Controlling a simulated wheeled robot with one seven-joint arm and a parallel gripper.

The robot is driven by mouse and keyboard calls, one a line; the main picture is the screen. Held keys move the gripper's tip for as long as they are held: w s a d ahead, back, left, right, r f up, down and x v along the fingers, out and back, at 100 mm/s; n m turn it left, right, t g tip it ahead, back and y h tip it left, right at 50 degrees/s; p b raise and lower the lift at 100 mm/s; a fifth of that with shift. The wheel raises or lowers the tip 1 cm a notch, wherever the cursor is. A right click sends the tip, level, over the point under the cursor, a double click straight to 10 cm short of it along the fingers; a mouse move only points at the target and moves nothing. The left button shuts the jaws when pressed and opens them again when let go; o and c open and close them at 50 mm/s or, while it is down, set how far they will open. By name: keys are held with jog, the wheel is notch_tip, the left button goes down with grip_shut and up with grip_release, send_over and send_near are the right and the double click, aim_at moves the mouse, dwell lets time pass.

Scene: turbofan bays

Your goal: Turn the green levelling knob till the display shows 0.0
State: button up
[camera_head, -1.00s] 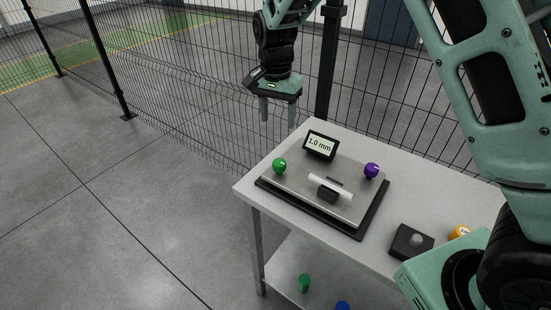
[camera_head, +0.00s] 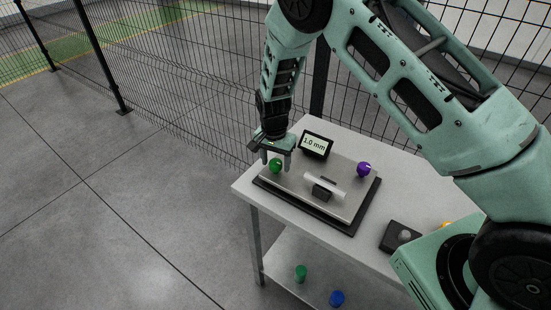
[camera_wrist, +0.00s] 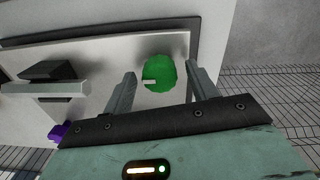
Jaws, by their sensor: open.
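The green levelling knob (camera_head: 275,166) stands at the left corner of a grey plate (camera_head: 335,204) on the table. The display (camera_head: 316,144) at the back of the plate reads 1.0 mm. My gripper (camera_head: 275,162) points down over the green knob, its fingers open on either side of it. In the wrist view the green knob (camera_wrist: 159,72), with a white mark on it, sits between the two fingertips, with a gap visible beside the right finger. Whether the fingers reach down to the knob's height is hard to tell.
A purple knob (camera_head: 364,169) stands at the plate's right corner. A white bar (camera_head: 325,185) on a black block lies mid-plate. A dark box with a grey button (camera_head: 401,236) is at the right. Green (camera_head: 301,273) and blue (camera_head: 337,298) items sit on the lower shelf. Wire fencing stands behind.

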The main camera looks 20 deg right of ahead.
jog(key=c, duration=1)
jog(key=shift+n+b, duration=0.3)
jog(key=shift+f+n+b, duration=0.1)
jog(key=shift+n+b, duration=0.65)
jog(key=shift+n, duration=0.15)
jog(key=n+b, duration=0.2)
jog(key=n, duration=0.1)
jog(key=n+b, duration=0.3)
jog(key=n, duration=0.3)
jog(key=shift+r+n, duration=0.2)
jog(key=shift+n, duration=0.1)
